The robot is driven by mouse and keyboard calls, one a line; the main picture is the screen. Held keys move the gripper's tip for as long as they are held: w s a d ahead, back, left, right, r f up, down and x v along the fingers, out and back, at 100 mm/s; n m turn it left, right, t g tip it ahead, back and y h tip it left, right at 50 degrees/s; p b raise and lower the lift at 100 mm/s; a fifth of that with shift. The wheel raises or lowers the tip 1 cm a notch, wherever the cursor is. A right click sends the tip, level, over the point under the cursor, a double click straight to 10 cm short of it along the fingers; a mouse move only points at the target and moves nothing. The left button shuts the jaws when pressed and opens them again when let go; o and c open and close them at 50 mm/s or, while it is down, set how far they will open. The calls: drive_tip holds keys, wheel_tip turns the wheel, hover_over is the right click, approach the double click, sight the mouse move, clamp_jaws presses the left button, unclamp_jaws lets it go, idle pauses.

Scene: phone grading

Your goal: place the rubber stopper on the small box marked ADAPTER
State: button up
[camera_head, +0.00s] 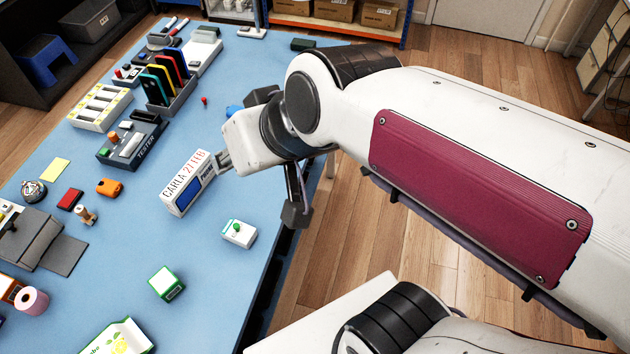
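A small white box (240,236) with a small green piece (237,227) on its top stands near the right edge of the blue table. Its print is too small to read, so I cannot tell if it is marked ADAPTER. A white and green box (166,283) stands nearer the front. I cannot identify the rubber stopper for sure; a small tan and dark peg-like piece (86,214) stands at the left, and a tiny red piece (204,100) lies farther back. My gripper (222,161) is over the table beside the CARLA 27 FEB box (183,190); its fingers are mostly hidden.
A tester unit (130,146), a rack of coloured phones (168,85) and a white slotted tray (101,107) fill the back left. The front middle is mostly clear.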

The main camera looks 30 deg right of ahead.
drive_tip(key=s+d+f+g+h, duration=0.1)
drive_tip(key=s+d+f+h, duration=0.1)
drive_tip(key=s+d, duration=0.6)
drive_tip(key=shift+f+g+h, duration=0.3)
drive_tip(key=shift+f+h, duration=0.1)
drive_tip(key=shift+f, duration=0.05)
drive_tip(key=shift+o, duration=0.3)
